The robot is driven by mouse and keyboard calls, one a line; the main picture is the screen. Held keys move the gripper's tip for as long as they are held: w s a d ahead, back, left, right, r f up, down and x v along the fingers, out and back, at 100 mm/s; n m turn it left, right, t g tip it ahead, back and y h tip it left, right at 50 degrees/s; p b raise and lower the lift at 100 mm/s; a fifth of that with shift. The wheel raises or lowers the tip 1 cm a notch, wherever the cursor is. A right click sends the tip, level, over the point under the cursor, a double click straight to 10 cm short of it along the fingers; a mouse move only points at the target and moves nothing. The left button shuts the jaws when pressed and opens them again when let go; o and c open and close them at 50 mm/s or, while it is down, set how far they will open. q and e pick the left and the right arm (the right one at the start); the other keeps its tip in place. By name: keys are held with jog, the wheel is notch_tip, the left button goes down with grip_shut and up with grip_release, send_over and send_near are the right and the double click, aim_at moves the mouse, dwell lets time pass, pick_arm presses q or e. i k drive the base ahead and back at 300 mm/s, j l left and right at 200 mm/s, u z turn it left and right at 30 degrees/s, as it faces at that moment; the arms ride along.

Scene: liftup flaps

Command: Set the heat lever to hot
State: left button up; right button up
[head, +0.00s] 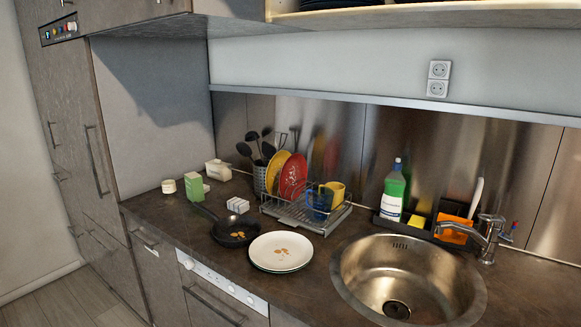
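The chrome faucet (488,240) stands behind the right side of the round sink, with its spout pointing left over the basin. A metal lever (492,218) sits on top of the faucet. Small red and blue marks (512,230) show just right of the faucet; they are too small to tell which way a heat setting points. Neither of my grippers is in view.
The steel sink (345,280) is empty. Behind it a caddy holds a green bottle (394,192), a yellow sponge and an orange cloth (456,230). A dish rack (330,225), plates (280,252) and a pan (236,230) stand left. The counter right of the sink is clear.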

aim_at(507, 238)
jog(key=z, duration=1.3)
jog(key=i+l+z, duration=0.15)
jog(key=z, duration=0.25)
